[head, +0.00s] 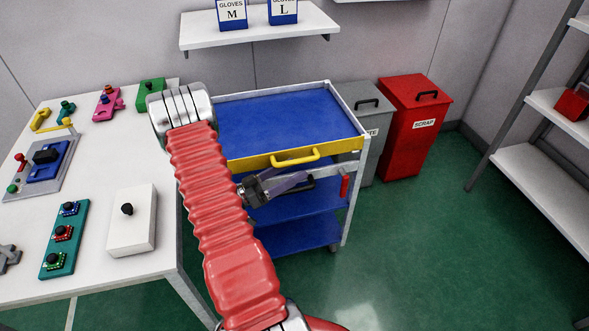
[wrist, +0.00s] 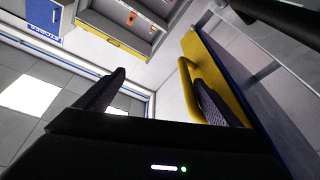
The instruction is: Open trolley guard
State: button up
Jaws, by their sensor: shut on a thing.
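The trolley (head: 285,108) has a blue top and blue lower shelves in a pale frame. Its yellow guard (head: 262,161) runs along the front top edge and also shows in the wrist view (wrist: 217,75). A yellow handle (head: 297,158) sticks out from the guard; in the wrist view the handle (wrist: 186,85) lies between my fingers, close to the right one. My gripper (head: 300,181) is at the trolley's front, just below the handle in the head view, and is shut on the handle. The exact contact is partly hidden by the right finger.
A white table (head: 98,150) with several coloured devices stands at left. A grey bin (head: 372,117) and red scrap bin (head: 415,110) stand beside the trolley at right. A wall shelf (head: 265,28) is above. Green floor (head: 425,240) is clear at front right.

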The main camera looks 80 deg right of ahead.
jog(key=shift+o, duration=1.2)
jog(key=w+a, duration=0.4)
jog(key=shift+a+f, duration=0.3)
jog(key=shift+f, duration=0.05)
jog(key=shift+w+a+f, duration=0.1)
jog(key=shift+w+a, duration=0.1)
jog(key=shift+a, duration=0.1)
jog(key=c, duration=1.2)
jog(key=shift+w+a+f, duration=0.25)
jog(key=shift+w+a, duration=0.15)
jog(key=shift+a, duration=0.2)
jog(key=shift+c, duration=0.4)
